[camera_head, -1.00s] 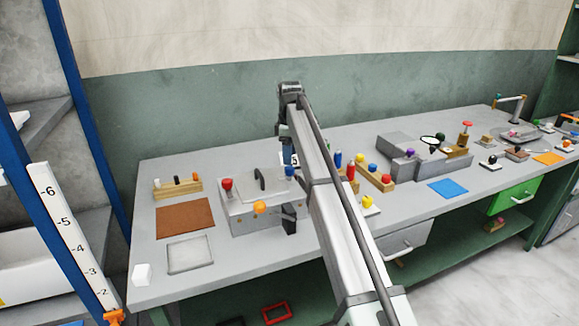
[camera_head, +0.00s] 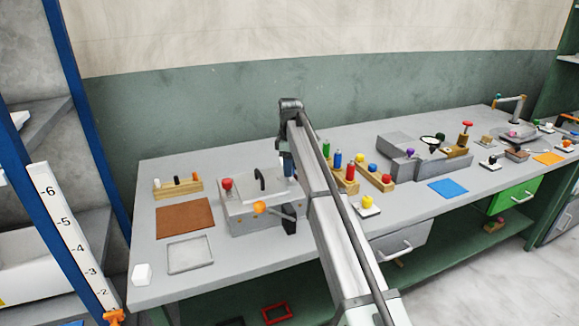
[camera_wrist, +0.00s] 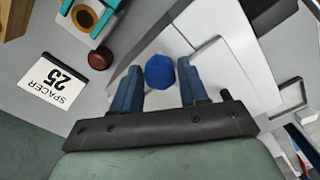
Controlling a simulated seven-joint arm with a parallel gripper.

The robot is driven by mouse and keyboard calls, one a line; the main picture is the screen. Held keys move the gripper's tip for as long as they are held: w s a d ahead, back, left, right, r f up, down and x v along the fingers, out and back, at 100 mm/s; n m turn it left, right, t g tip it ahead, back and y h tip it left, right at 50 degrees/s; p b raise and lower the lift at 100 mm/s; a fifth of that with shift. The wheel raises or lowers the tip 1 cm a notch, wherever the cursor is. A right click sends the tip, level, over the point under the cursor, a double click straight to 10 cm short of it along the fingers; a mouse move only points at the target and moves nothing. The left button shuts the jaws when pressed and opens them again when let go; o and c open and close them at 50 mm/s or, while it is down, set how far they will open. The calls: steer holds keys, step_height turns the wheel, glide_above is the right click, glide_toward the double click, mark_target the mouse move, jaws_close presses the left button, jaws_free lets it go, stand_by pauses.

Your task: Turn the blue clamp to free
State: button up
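The blue clamp's knob (camera_wrist: 160,72) is a faceted blue knob in the wrist view, on the grey-white top of the press. My gripper (camera_wrist: 160,86) is open, with one finger on each side of the knob near the fingertips. A gap shows on both sides, so the fingers do not seem to touch it. In the head view the grey press (camera_head: 235,212) stands at the left of the bench. My gripper (camera_head: 288,170) points down at its right end, and my arm hides the blue knob there.
The press also carries a red knob (camera_head: 226,184), a black handle (camera_head: 260,180) and an orange knob (camera_head: 259,207). A wooden rack (camera_head: 347,180) with coloured cylinders stands to the right.

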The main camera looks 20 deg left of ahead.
steer(key=c, duration=0.7)
steer(key=m, duration=0.4)
steer(key=shift+m, duration=0.3)
steer(key=m, duration=0.4)
steer(key=shift+m, duration=0.3)
steer(key=m, duration=0.4)
steer(key=shift+m, duration=2.3)
